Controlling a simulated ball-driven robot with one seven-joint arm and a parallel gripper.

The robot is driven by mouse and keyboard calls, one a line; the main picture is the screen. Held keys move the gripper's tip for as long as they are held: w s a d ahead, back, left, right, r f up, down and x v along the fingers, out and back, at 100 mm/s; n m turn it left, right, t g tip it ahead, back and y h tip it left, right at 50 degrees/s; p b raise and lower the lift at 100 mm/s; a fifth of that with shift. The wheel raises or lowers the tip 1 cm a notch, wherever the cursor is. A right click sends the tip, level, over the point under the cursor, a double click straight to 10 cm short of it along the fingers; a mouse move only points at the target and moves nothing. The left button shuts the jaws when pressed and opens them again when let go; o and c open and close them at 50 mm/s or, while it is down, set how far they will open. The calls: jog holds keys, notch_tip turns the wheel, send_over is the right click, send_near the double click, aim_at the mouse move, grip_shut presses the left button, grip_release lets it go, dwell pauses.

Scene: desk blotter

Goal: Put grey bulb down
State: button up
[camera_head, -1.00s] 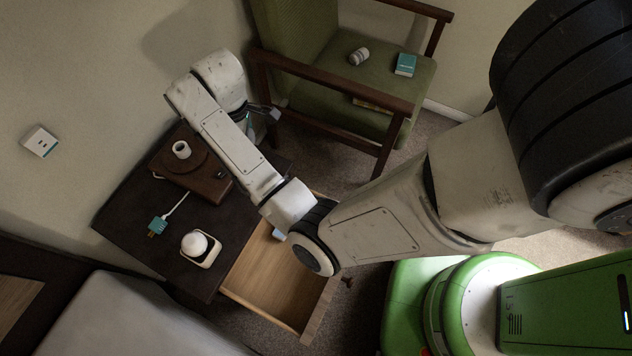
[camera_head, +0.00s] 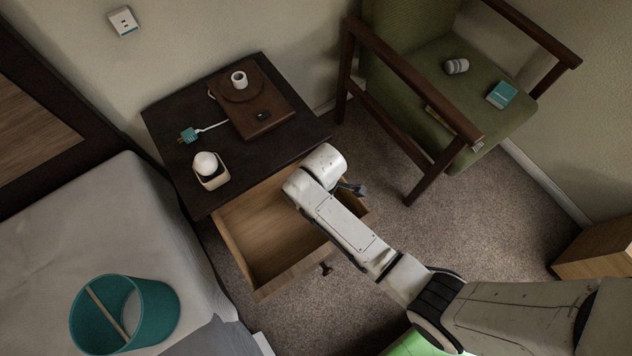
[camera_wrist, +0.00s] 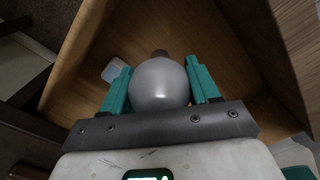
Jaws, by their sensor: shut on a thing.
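My gripper (camera_wrist: 157,82) is shut on the grey bulb (camera_wrist: 160,85), which sits between its two teal fingers in the wrist view. The bulb's round end faces the camera and its darker base points away. The pale wooden drawer (camera_wrist: 230,75) lies beyond it; the gap between bulb and drawer floor cannot be judged. In the head view my gripper (camera_head: 353,189) is at the right side of the open drawer (camera_head: 262,232), partly behind my wrist. The bulb is hidden there.
A small whitish thing (camera_wrist: 115,70) lies in the drawer. On the dark nightstand (camera_head: 165,108) are a white ball in a square holder (camera_head: 210,172), a teal plug (camera_head: 188,135) and a brown box (camera_head: 262,118). A teal lampshade (camera_head: 150,310) lies on the bed. A green chair (camera_head: 425,80) stands behind.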

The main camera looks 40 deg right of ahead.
jog(key=shift+w+f+b, duration=0.1)
jog(key=shift+f+b, duration=0.45)
jog(key=shift+f, duration=2.2)
jog(key=shift+f, duration=0.1)
jog(key=o, duration=0.9)
jog(key=shift+o, duration=0.2)
notch_tip(320, 180, up, 12)
jog(key=p, duration=0.2)
jog(key=shift+p, duration=0.4)
jog(key=s+d+r+m, duration=0.4)
jog(key=s+r+m, duration=0.1)
jog(key=s, duration=0.3)
jog(key=s+d+r+m+t, duration=0.1)
jog(key=s+d+r+m, duration=0.2)
jog(key=s+r+m, duration=0.2)
jog(key=s+m, duration=0.1)
jog(key=s, duration=0.2)
jog(key=shift+s+d, duration=0.35)
jog(key=shift+d, duration=0.05)
